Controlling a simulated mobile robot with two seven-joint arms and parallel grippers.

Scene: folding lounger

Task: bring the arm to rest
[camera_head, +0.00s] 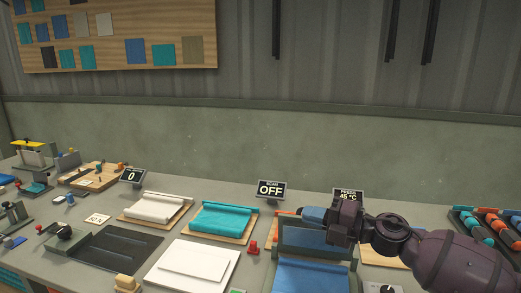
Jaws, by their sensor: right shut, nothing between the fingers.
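My right gripper (326,218) comes in from the right on a dark purple arm (450,265). It is shut and holds nothing. It is above the back of a blue-faced hinged device (315,278) on the workbench, in front of a sign reading 45 °C (348,195). The device's raised rear panel (303,238) is partly behind the gripper. I cannot tell whether the gripper touches it. My left gripper is not in view.
On the grey bench are a white roll (158,206), a teal roll (222,218), a white slab (193,266), a black mat (115,248) and a red piece (254,247). An OFF sign (271,189) stands behind. Racks of coloured parts (487,228) are at the right.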

